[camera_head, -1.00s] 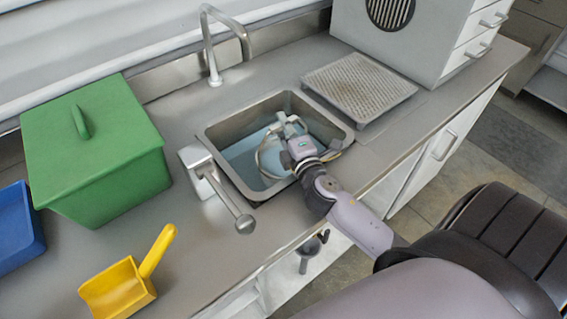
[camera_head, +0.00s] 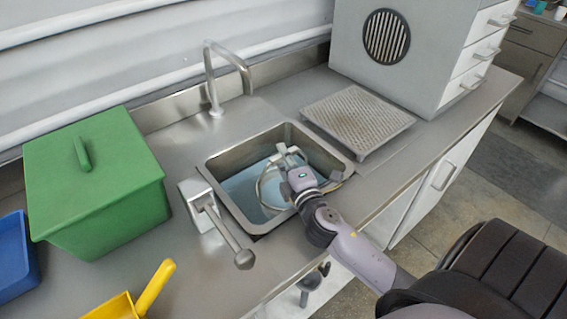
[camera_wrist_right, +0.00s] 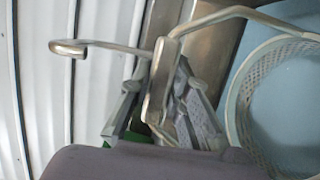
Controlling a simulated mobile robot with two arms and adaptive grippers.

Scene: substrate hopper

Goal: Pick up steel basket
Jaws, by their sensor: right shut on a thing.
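The steel basket (camera_head: 263,190), a round perforated basket with a metal rim and a long hooked handle, is in the sink. In the right wrist view its perforated wall (camera_wrist_right: 246,110) shows at the right, over blue liquid. My right gripper (camera_head: 287,155) reaches into the sink from the front right. In the right wrist view my right gripper (camera_wrist_right: 160,100) is shut on the basket's flat metal handle (camera_wrist_right: 160,80), whose hook sticks out to the left. My gripper and arm hide part of the basket in the head view. My left gripper is not in view.
The sink (camera_head: 218,163) holds blue liquid, with a faucet (camera_head: 211,75) behind it. A lever-like metal fixture (camera_head: 200,195) stands left of it. A perforated drain tray (camera_head: 357,110) lies right. A green lidded bin (camera_head: 95,185), yellow scoop (camera_head: 150,290) and blue tray (camera_head: 15,255) are left.

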